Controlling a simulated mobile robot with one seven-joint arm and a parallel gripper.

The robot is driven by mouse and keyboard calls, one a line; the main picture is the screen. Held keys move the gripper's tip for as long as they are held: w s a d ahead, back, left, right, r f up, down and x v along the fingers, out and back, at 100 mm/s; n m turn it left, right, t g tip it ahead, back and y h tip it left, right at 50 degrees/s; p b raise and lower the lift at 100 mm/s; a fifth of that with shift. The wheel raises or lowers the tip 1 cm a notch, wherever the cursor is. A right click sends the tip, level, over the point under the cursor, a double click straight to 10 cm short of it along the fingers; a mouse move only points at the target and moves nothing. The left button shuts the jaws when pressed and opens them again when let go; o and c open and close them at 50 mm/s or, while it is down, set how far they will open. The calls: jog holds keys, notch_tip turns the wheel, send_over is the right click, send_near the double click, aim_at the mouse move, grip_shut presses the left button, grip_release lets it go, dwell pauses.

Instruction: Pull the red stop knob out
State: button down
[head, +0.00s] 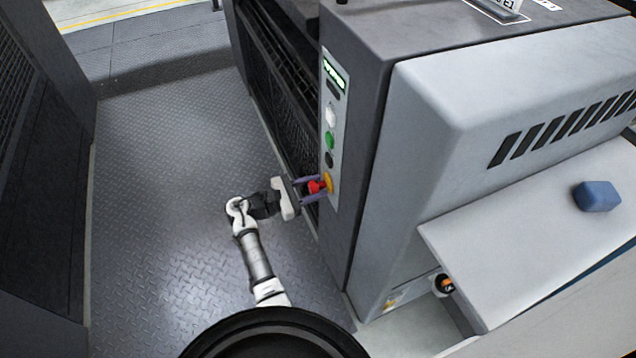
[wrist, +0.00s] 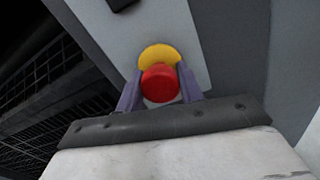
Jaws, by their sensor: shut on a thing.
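The red stop knob (head: 314,187) sits in front of a yellow backing (head: 329,182) at the bottom of a light control panel on the machine's side. In the wrist view the knob (wrist: 160,83) is round and red, with the yellow backing (wrist: 159,53) behind it. My gripper (head: 313,188) reaches the knob from the left, with one purple finger on either side of it. In the wrist view the fingers of my gripper (wrist: 159,90) are shut on the knob. How far the knob stands out from its backing is hard to tell.
Above the knob the panel carries a green button (head: 329,140), a white button (head: 331,114) and a lit display (head: 333,72). A dark mesh guard (head: 265,100) lies behind my gripper. A blue block (head: 596,196) rests on the machine's ledge. The metal floor (head: 170,190) at left is clear.

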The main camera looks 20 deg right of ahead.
jog(key=shift+a, duration=0.2)
jog(key=c, duration=0.9)
grip_release()
jog(key=shift+a, duration=0.1)
jog(key=a+b, duration=0.1)
jog(key=a, duration=1.2)
jog(key=shift+s+a, duration=0.3)
jog(key=shift+a, duration=0.1)
